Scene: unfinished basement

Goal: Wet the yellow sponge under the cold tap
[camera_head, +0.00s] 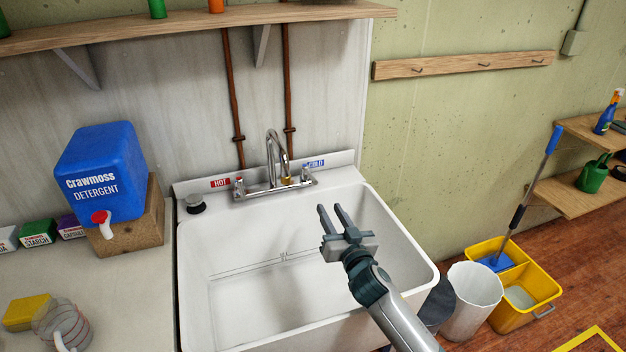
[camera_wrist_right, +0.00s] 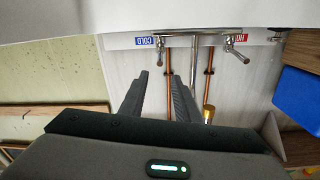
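The yellow sponge (camera_head: 26,312) lies on the counter at the lower left. The white sink (camera_head: 205,245) is in the middle, with a chrome spout (camera_head: 272,140) at its back. The cold tap (camera_head: 306,174) is right of the spout, by a blue COLD label; it also shows in the right wrist view (camera_wrist_right: 160,52). The hot tap (camera_head: 239,187) is on the left by a red label. My right gripper (camera_head: 331,208) is open and empty over the right part of the sink, in front of the cold tap and apart from it. My left gripper is not in view.
A clear jug (camera_head: 63,323) stands close beside the sponge. A blue detergent container (camera_head: 103,170) sits on a wooden block (camera_head: 140,228) left of the sink. A shelf (camera_head: 180,28) runs above. A white bin (camera_head: 474,302) and yellow mop bucket (camera_head: 525,300) stand right.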

